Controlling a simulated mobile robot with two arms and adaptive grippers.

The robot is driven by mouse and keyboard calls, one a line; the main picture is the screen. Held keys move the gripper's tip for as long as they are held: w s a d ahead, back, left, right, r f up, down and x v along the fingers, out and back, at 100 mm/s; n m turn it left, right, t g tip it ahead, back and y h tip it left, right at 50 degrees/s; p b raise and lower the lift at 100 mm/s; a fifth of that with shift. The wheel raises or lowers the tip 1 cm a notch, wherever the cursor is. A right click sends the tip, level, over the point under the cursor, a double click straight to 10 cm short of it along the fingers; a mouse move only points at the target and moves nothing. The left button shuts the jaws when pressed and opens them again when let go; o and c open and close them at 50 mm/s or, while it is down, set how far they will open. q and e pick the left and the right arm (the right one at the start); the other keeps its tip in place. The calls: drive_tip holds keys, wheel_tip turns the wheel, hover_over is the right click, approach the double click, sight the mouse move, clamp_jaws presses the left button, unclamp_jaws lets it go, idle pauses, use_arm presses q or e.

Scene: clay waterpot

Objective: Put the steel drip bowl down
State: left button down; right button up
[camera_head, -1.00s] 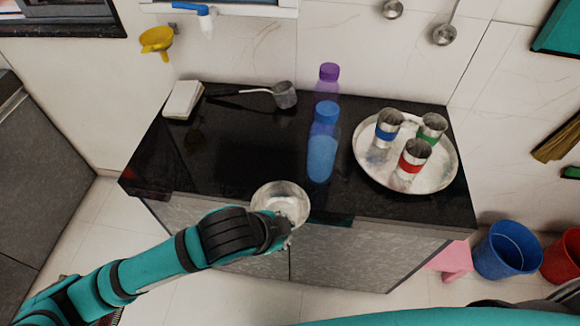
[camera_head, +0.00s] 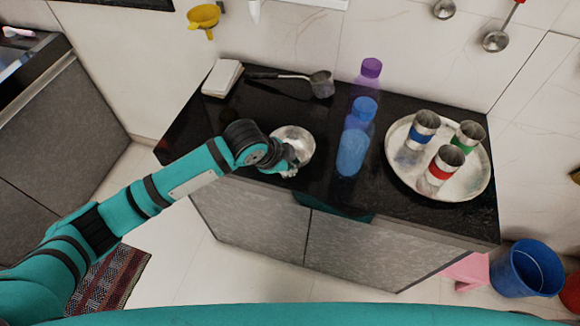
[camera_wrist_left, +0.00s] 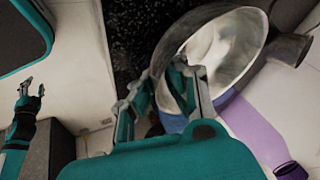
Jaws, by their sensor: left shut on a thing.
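The steel drip bowl (camera_head: 295,138) is a round, shiny open bowl above the dark counter, left of the blue bottle. My left gripper (camera_head: 290,166) is shut on its near rim. In the left wrist view, the fingers of my left gripper (camera_wrist_left: 160,95) grip the wall of the bowl (camera_wrist_left: 222,50). I cannot tell whether its base touches the counter. My right gripper (camera_wrist_left: 31,90) shows small at the left of the left wrist view, with its fingers apart and empty.
On the black counter (camera_head: 330,205) stand a blue bottle (camera_head: 354,150), a purple bottle (camera_head: 371,70) and a round tray (camera_head: 471,186) with three steel cups. A ladle (camera_head: 321,84) and a white block (camera_head: 222,77) lie at the back. The counter's left part is bare.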

use_arm(q)
drive_tip(key=shift+f, duration=1.05)
drive_tip(key=c, duration=1.4)
unclamp_jaws()
drive_tip(key=shift+c, duration=0.2)
drive_tip(key=v, duration=1.2)
drive_tip(key=shift+r, duration=0.1)
